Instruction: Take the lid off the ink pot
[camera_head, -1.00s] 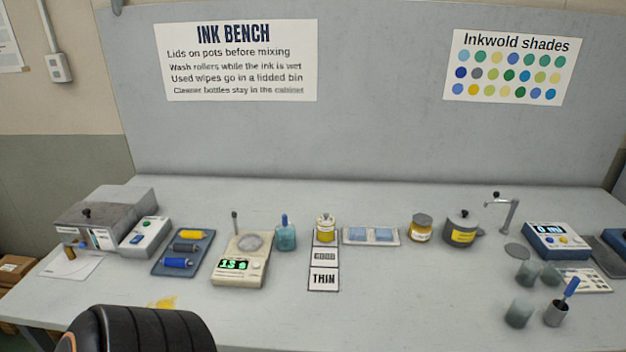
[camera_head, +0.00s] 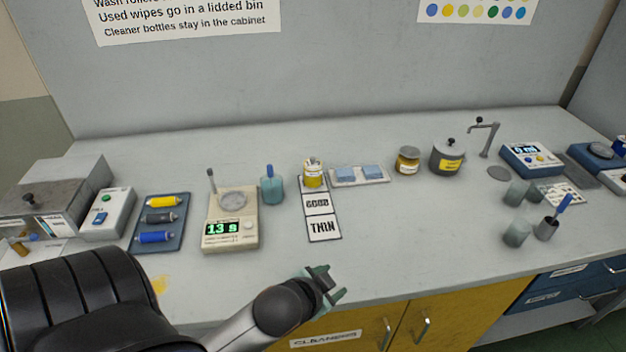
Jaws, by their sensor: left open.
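A dark grey pot (camera_head: 441,167) with a yellow label stands at the back right of the bench; its grey lid (camera_head: 449,147) with a small black knob sits on it. Left of it is a small jar of yellow ink (camera_head: 404,167) with a flat grey lid (camera_head: 409,153) on top. I cannot tell which of the two is called the ink pot. My left gripper (camera_head: 328,286) is open and empty at the bench's front edge, well in front and left of both. My right gripper does not show.
A yellow cup (camera_head: 313,181) stands on the GOOD/THIN card (camera_head: 322,227); a tray with blue pads (camera_head: 344,183) lies right of it. The front middle is clear.

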